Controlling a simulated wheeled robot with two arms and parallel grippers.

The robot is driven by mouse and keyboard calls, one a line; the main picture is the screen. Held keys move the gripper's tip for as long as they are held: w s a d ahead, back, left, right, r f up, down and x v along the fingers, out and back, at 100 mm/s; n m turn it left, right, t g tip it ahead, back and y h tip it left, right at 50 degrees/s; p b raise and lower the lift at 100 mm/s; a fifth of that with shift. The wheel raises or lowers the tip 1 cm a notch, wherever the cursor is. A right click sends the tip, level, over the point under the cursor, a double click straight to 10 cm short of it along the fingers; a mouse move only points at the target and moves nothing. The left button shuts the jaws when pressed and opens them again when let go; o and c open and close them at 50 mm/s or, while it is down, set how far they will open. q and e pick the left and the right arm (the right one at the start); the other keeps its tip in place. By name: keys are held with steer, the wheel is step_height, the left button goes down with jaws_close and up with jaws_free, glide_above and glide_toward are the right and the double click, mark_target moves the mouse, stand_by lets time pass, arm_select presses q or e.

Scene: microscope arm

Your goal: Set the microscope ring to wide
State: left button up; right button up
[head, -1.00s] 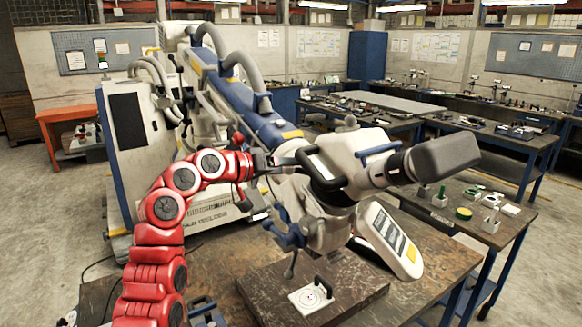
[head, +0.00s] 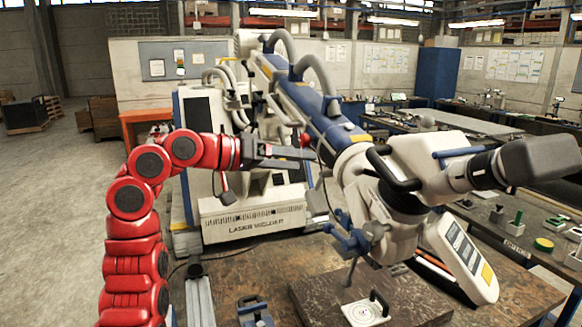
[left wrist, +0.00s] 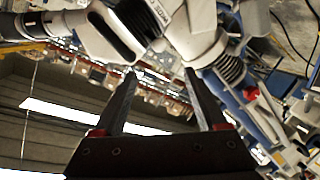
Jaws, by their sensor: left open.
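The microscope head (head: 436,158) is a bulky white body with black loop handles (head: 392,172) and a dark grey end at right. It hangs from a blue and white arm (head: 312,108). A dark collar (head: 404,203) shows under the head; I cannot tell whether it is the ring or how it is set. My left gripper (head: 312,160) is left of the head, level with the arm's white joint, apart from the head as far as I can tell. In the left wrist view the gripper (left wrist: 160,75) is open and empty, with black ribbed parts (left wrist: 230,68) of the microscope beyond. My right gripper is not seen.
The workbench (head: 520,290) below carries a dark slab (head: 415,300) with a white target plate (head: 365,313). A white cabinet (head: 200,120) stands behind my left arm.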

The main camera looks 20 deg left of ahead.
arm_select(q)
steer(key=shift+s+a+r, duration=0.1)
steer(key=shift+s+a, duration=0.2)
steer(key=shift+a, duration=0.05)
